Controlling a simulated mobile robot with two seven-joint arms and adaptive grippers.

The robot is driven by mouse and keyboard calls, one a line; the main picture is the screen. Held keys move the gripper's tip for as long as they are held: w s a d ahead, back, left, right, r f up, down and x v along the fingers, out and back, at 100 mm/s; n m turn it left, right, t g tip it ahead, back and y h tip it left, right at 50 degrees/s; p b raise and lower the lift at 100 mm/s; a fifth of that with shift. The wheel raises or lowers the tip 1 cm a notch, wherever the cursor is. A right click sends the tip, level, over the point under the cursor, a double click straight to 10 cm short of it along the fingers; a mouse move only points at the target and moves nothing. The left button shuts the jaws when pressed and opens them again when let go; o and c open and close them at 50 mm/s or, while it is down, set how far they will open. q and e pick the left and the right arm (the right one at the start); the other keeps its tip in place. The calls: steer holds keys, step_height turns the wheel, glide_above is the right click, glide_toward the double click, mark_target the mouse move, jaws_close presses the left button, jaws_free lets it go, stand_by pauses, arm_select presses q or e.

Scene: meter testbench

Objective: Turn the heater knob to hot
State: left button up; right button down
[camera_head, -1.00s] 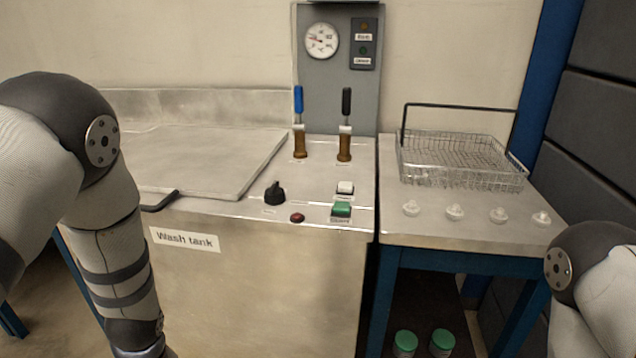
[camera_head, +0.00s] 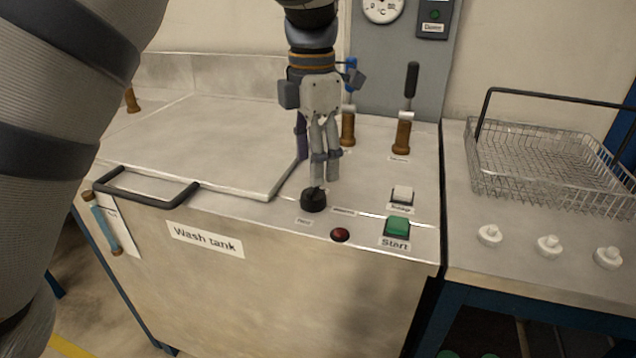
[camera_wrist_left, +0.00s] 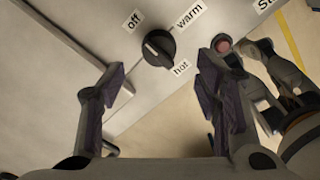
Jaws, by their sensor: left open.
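The black heater knob (camera_head: 314,200) sits on the wash tank top, left of the red lamp. In the left wrist view the knob (camera_wrist_left: 160,48) has "off", "warm" and "hot" labels around it. Its pale pointer mark is on the side toward "off". My left gripper (camera_head: 325,180) points down just above and behind the knob. In the left wrist view its open fingers (camera_wrist_left: 162,74) are spread apart, with the knob beyond the gap, and nothing is held. What looks like my right gripper (camera_wrist_left: 252,62) shows at the right of that view; its jaw state is unclear.
The red lamp (camera_head: 340,235), green start button (camera_head: 397,227) and white button (camera_head: 402,195) are right of the knob. Two levers, one with a black handle (camera_head: 411,82), stand behind. The tank lid (camera_head: 200,150) with its handle is left. A wire basket (camera_head: 550,165) is right.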

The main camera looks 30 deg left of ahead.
mark_target(313, 196)
arm_select(q)
step_height(313, 196, down, 6)
steer(key=shift+f, duration=0.1)
steer(key=c, duration=1.1)
steer(key=shift+c, duration=0.2)
